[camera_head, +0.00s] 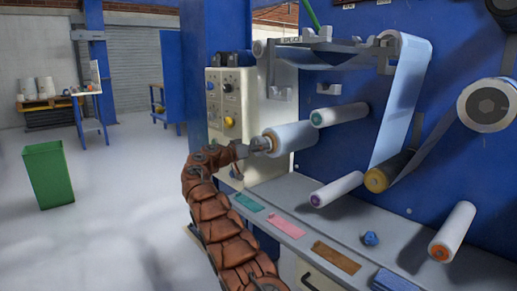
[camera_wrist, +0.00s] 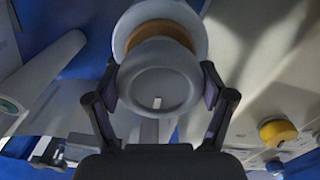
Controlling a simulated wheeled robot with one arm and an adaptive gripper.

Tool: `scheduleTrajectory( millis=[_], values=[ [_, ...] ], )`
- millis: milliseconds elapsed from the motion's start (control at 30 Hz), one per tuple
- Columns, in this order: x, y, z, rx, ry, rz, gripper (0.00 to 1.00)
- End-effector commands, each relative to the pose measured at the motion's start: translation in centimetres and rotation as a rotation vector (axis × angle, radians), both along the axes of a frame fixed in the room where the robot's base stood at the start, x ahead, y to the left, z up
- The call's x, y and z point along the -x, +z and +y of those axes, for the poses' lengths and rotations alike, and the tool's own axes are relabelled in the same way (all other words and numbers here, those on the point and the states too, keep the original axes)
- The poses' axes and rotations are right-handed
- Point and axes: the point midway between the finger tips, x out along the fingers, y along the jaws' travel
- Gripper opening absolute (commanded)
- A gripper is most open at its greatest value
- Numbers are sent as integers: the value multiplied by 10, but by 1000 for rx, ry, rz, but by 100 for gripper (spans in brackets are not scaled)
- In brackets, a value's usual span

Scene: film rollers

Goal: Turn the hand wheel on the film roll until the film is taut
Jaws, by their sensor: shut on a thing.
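The film roll (camera_head: 294,136) is a pale cylinder with an orange-brown core, sticking out of the blue machine. A round grey hand wheel (camera_wrist: 160,92) with a small light mark low on its face sits at its near end. It also shows in the camera_head view (camera_head: 261,144), partly hidden by my gripper (camera_head: 244,150). In the camera_wrist view my gripper (camera_wrist: 161,84) is shut on the hand wheel, one finger on each side. Pale film (camera_head: 405,102) hangs from the upper right to an orange-ended roller (camera_head: 377,180). I cannot tell how taut it is.
White rollers (camera_head: 339,114) (camera_head: 336,189) stick out right of the wheel. A control panel (camera_head: 229,108) with knobs stands behind my gripper; a yellow knob (camera_wrist: 279,132) shows close by. A grey ledge (camera_head: 290,206) holds colored strips below. Open floor and a green bin (camera_head: 48,174) lie left.

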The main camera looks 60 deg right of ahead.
Motion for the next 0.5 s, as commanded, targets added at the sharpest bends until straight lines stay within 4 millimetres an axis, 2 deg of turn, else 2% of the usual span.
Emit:
scheduleTrajectory(
  millis=[500],
  values=[
    [1, 4, 1, -110, -2, 386, 46]
  ],
)
